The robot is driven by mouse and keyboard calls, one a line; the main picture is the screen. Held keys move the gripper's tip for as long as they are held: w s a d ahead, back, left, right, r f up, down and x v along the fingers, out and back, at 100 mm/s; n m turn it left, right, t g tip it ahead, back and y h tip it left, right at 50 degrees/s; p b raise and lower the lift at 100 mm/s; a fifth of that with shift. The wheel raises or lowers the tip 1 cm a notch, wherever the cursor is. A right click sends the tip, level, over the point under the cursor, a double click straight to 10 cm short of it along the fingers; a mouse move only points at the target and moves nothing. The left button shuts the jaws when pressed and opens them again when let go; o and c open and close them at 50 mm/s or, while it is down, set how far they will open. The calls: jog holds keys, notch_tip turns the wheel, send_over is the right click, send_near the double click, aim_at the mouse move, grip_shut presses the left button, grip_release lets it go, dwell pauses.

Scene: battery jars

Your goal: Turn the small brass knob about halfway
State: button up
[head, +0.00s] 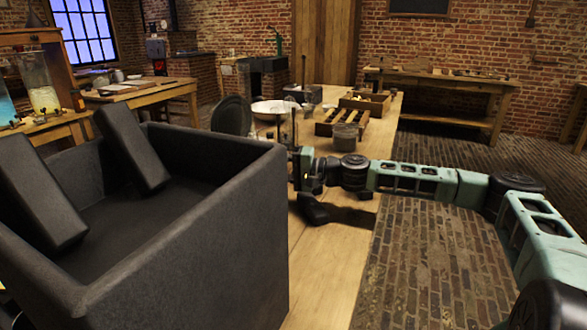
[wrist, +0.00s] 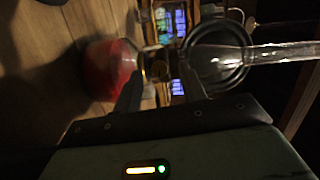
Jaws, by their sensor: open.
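My gripper (head: 299,168) is at the left end of my mint-green arm, over the wooden bench in the head view. In the wrist view my gripper (wrist: 160,72) is open, its two dark fingers apart. A small brass piece (wrist: 143,66), likely the knob, shows at the left fingertip, in or near the gap. I cannot tell whether the fingers touch it. Clear glassware (wrist: 215,58) with a round dark-edged body and a long neck lies to the right. A red, blurred vessel (wrist: 105,68) is to the left. In the head view the knob cannot be made out.
A large black bin (head: 220,230) fills the left foreground and may hide part of the bench. The wooden bench (head: 325,265) carries a white dish (head: 270,107), a slatted wooden rack (head: 342,123) and a glass jar (head: 345,135). Brick floor (head: 430,270) is clear at right.

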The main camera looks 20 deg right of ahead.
jog(key=v, duration=1.7)
jog(key=shift+b, duration=0.35)
jog(key=shift+f, duration=0.1)
